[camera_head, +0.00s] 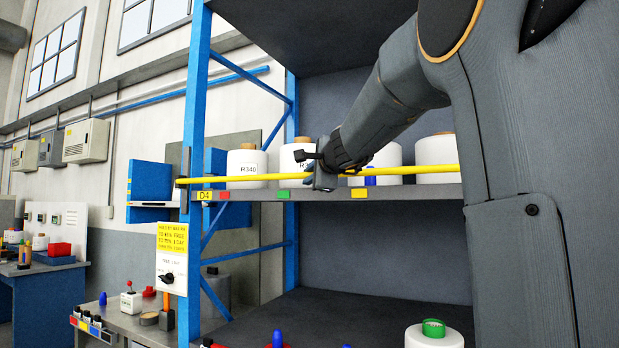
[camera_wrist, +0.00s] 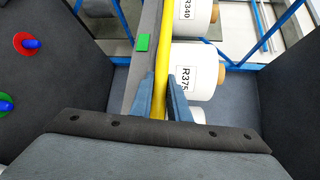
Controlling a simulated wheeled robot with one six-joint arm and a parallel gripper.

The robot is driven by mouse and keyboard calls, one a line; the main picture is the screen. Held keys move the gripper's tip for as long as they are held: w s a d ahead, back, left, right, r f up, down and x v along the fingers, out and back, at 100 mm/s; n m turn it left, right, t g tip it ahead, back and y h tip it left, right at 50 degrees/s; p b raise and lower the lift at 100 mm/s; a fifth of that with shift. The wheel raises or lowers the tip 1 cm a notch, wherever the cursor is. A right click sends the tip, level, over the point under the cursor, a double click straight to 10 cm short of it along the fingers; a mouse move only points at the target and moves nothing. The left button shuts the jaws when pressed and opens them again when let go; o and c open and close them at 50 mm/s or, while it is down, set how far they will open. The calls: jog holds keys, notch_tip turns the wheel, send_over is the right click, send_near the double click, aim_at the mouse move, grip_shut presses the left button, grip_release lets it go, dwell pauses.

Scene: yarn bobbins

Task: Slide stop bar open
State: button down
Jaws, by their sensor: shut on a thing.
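The yellow stop bar (camera_head: 250,178) runs across the front of the shelf, in front of a row of white bobbins. My gripper (camera_head: 322,180) is at the bar near its middle. In the wrist view the bar (camera_wrist: 171,55) passes between the two blue-grey fingers of my gripper (camera_wrist: 163,98), which are shut on it. The bar's left end sits at the blue upright. Its right part goes behind my arm in the head view, so its right end is hidden.
White bobbins labelled R340 (camera_head: 247,168) and R375 (camera_wrist: 197,72) stand behind the bar. The shelf edge (camera_head: 235,195) carries coloured tags just below it. A blue upright (camera_head: 193,120) stands at the left. A bobbin with a green top (camera_head: 434,330) is on the lower level.

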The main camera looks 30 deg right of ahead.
notch_tip(320, 180, down, 8)
jog(key=b, duration=0.8)
jog(key=shift+r, duration=0.15)
jog(key=c, duration=1.7)
grip_release()
jog(key=shift+s+r, duration=0.1)
jog(key=shift+s, duration=0.05)
jog(key=s, duration=0.5)
jog(key=s+a+r+b, duration=0.1)
jog(key=s, duration=0.1)
jog(key=shift+s, duration=0.2)
